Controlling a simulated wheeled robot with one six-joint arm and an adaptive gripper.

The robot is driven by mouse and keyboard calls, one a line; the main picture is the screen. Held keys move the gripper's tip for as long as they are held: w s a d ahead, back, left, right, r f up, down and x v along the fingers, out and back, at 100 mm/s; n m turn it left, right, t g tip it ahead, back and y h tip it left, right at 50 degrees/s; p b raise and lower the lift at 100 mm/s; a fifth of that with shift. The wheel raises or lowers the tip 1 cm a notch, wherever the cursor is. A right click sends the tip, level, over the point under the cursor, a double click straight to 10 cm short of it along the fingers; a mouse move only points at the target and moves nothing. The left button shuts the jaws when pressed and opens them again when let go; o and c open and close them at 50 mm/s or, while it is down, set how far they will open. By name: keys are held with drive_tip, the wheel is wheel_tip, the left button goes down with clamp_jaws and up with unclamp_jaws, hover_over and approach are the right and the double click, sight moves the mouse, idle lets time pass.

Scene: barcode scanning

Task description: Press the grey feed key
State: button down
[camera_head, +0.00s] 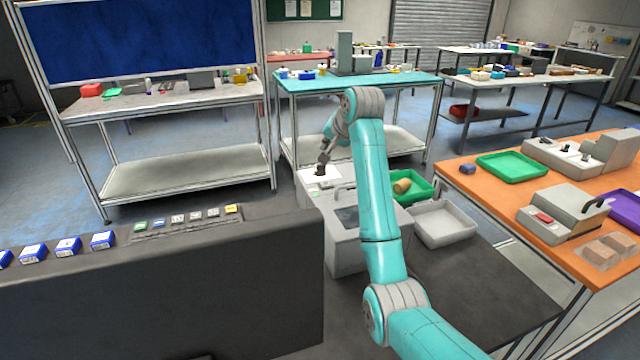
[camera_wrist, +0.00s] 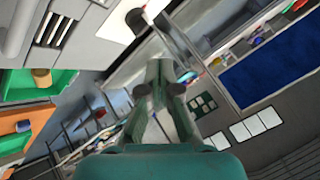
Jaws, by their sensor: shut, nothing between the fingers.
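A light grey box-shaped machine (camera_head: 348,250) stands in front of me with a dark window in its front part. A white panel or label (camera_head: 312,174) lies on its far left part. My gripper (camera_head: 320,172) points down over this white panel; I cannot tell whether it touches it. In the wrist view my gripper (camera_wrist: 158,90) has its fingers together with nothing between them. The white panel (camera_wrist: 117,25) shows at the top of the wrist view, with a dark round-ended shape (camera_wrist: 137,20) beside it. I cannot make out the grey feed key for certain; my arm and gripper hide part of the machine.
A green tray (camera_head: 419,187) with a tan cylinder (camera_head: 402,186) and a pale grey tray (camera_head: 444,224) stand right of the machine. A dark partition (camera_head: 220,285) fills the near left. An orange table (camera_head: 480,190) with devices is at right, a teal-topped bench (camera_head: 300,88) behind.

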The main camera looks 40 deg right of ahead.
sight(327, 185)
drive_tip(key=shift+f, duration=0.15)
drive_tip(key=shift+f, duration=4.3)
drive_tip(key=shift+f, duration=0.2)
drive_tip(key=shift+f, duration=0.25)
drive_tip(key=shift+f, duration=0.45)
drive_tip(key=shift+r, duration=0.9)
drive_tip(key=shift+r, duration=2.5)
